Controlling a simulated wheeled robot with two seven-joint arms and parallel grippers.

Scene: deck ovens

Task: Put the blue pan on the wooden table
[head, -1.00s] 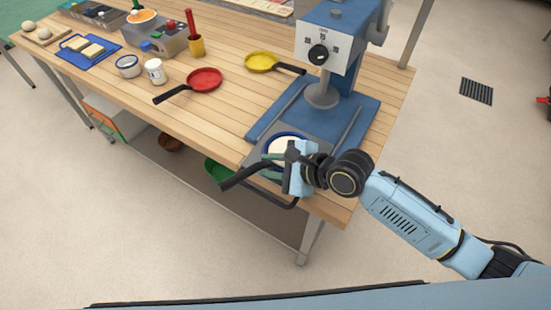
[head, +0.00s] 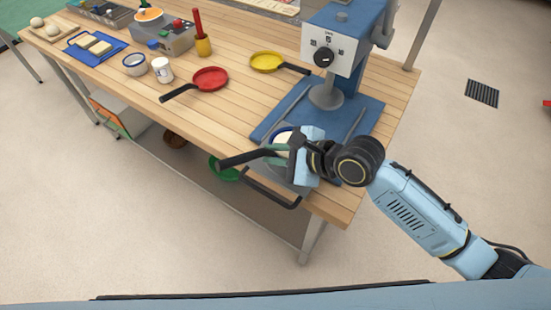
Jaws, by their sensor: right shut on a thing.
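The blue pan has a black handle (head: 248,158) that points left past the table's front edge. Its blue rim and pale inside (head: 281,141) show only in part behind my right gripper (head: 297,156). My right gripper is shut on the pan, near where the handle joins. The pan is over the grey plate at the front of the blue press; I cannot tell how high it is above it. The wooden table (head: 222,112) stretches away to the upper left. My left gripper is not in view.
The blue press (head: 345,95) stands close behind the pan, and a black bar handle (head: 270,193) juts out below it. A red pan (head: 210,78) and a yellow pan (head: 266,60) lie farther back. Bare tabletop lies left of the press.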

